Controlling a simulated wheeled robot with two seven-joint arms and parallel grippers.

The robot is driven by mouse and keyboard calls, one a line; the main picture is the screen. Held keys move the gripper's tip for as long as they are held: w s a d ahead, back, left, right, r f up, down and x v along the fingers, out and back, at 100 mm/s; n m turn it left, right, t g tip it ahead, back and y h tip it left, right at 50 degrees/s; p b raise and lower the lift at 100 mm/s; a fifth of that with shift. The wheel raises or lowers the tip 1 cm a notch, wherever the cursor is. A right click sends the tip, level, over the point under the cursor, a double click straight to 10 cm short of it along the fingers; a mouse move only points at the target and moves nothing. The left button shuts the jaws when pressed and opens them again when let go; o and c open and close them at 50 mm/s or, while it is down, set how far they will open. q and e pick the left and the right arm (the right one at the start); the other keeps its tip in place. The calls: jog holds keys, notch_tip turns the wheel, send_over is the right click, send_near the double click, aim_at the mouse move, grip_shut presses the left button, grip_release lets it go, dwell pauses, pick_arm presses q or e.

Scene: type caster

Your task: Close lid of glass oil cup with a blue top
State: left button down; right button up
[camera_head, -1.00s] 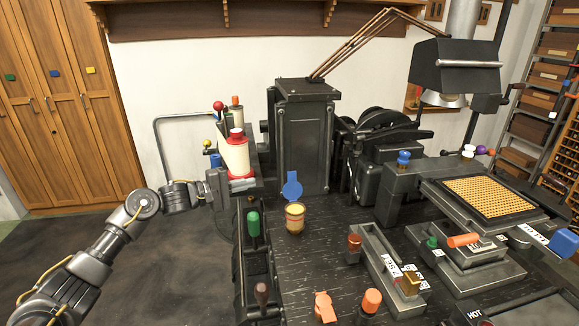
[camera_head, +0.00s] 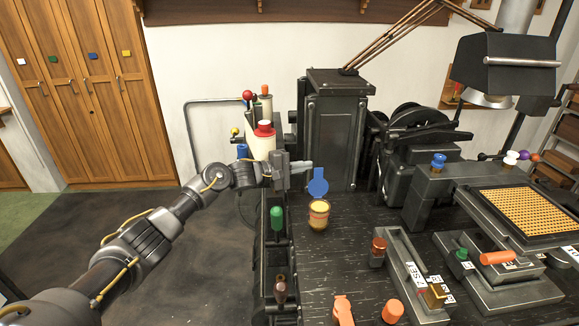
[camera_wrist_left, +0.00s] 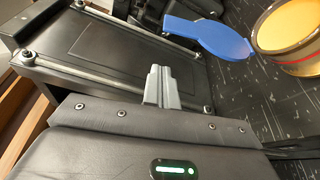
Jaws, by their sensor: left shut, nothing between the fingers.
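The glass oil cup (camera_head: 319,217) stands upright on the dark bench, amber inside. Its blue lid (camera_head: 318,183) is open, standing up at the cup's back edge. My left gripper (camera_head: 308,167) is shut and empty, its fingertips just left of and above the lid's top in the head view. In the left wrist view, the closed fingers (camera_wrist_left: 161,86) point toward a black panelled body. The blue lid (camera_wrist_left: 212,37) and part of the cup (camera_wrist_left: 287,30) lie to their upper right, with a visible gap. My right gripper is out of view.
A tall black machine column (camera_head: 337,135) stands just behind the cup. A white and red canister (camera_head: 262,143) is behind my left wrist. Green (camera_head: 277,219) and orange (camera_head: 341,309) handles are in front. Bare bench lies right of the cup.

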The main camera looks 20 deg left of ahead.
aim_at(318, 182)
pick_arm(q)
jog(key=s+d+p, duration=0.2)
jog(key=s, duration=0.1)
jog(key=shift+d+r, duration=0.15)
jog(key=shift+r, duration=0.25)
